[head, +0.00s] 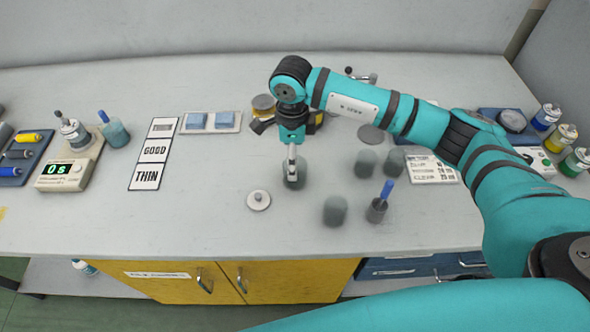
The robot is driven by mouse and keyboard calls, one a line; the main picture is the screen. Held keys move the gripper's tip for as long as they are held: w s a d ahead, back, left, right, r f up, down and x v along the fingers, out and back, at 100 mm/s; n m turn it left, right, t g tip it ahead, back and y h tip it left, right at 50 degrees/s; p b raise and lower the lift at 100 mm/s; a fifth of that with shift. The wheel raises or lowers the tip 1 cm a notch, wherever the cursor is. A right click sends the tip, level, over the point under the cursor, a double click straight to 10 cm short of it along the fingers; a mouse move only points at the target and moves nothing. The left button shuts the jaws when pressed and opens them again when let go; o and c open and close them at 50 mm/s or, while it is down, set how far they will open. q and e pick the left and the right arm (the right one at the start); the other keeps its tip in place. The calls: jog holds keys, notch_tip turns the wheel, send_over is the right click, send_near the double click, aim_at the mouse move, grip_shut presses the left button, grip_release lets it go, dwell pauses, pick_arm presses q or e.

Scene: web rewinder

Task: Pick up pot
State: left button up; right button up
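Several small grey-green pots stand on the grey worktop. One pot (301,181) is directly below and behind my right gripper (292,176). The gripper points down, its fingers overlapping this pot in the picture; I cannot tell whether they touch it or how far apart they are. Another pot (335,211) stands nearer the front edge. Two more pots (367,165) (394,164) stand to the right, below my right forearm. My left gripper is out of view.
A round lid with a knob (259,201) lies left of the front pots. Cards (153,151) marked GOOD and THIN, a display unit (65,172) reading 0s, and a tray with blue blocks (211,123) are left. Coloured jars (561,138) stand far right. The front left worktop is clear.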

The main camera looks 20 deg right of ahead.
notch_tip(320, 180, down, 3)
jog(key=shift+r, duration=0.2)
jog(key=f, duration=0.1)
jog(key=f+p, duration=0.2)
jog(key=f, duration=0.1)
jog(key=shift+s+d, duration=0.15)
jog(key=shift+d, duration=0.1)
jog(key=shift+f, duration=0.65)
jog(key=c, duration=1.2)
